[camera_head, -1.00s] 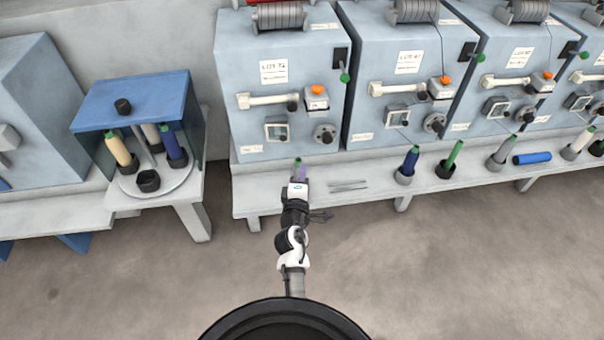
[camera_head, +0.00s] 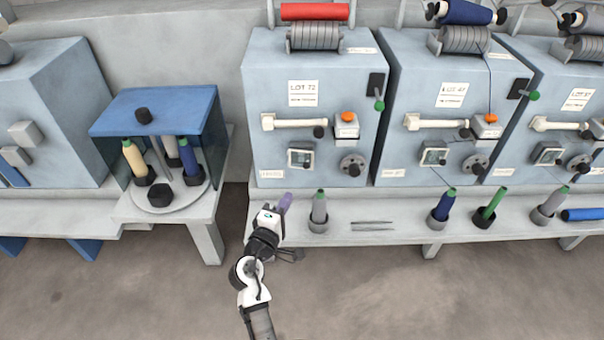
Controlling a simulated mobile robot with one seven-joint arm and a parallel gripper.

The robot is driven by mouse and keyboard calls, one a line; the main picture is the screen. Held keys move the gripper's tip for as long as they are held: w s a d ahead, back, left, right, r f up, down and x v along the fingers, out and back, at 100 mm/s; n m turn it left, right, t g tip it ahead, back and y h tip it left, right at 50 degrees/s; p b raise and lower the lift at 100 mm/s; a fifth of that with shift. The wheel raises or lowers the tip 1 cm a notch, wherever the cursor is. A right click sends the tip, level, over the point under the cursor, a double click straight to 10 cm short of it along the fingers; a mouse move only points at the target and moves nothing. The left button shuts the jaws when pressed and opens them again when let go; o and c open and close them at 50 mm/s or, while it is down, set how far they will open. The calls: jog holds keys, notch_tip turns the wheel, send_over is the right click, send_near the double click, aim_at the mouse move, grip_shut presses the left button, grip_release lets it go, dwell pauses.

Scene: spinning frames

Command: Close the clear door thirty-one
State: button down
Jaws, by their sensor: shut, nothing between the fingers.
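A blue-topped case (camera_head: 183,103) with clear blue-tinted sides stands on the left bench. A clear panel (camera_head: 215,138) shows at its right side. I cannot read a number thirty-one on it, nor tell which panel is the door. Inside, several bobbins stand in black cups on a round light plate (camera_head: 190,198). My gripper (camera_head: 285,203), with purple fingers, is shut and empty. It is to the right of the case, apart from it, by the left end of the right bench.
A grey green-tipped bobbin (camera_head: 319,207) stands just right of my gripper. Thin rods (camera_head: 372,226) and more bobbins line the right bench (camera_head: 405,222), below blue-grey machines (camera_head: 312,145). A gap separates the two benches. The floor (camera_head: 350,290) in front is clear.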

aim_at(305, 168)
jog(key=p+x, duration=0.2)
jog(key=x, duration=0.8)
jog(key=shift+w+d, duration=0.1)
jog(key=shift+w, duration=0.15)
jog(key=shift+w+d, duration=0.45)
jog(key=shift+d, duration=0.3)
jog(key=shift+s, duration=0.1)
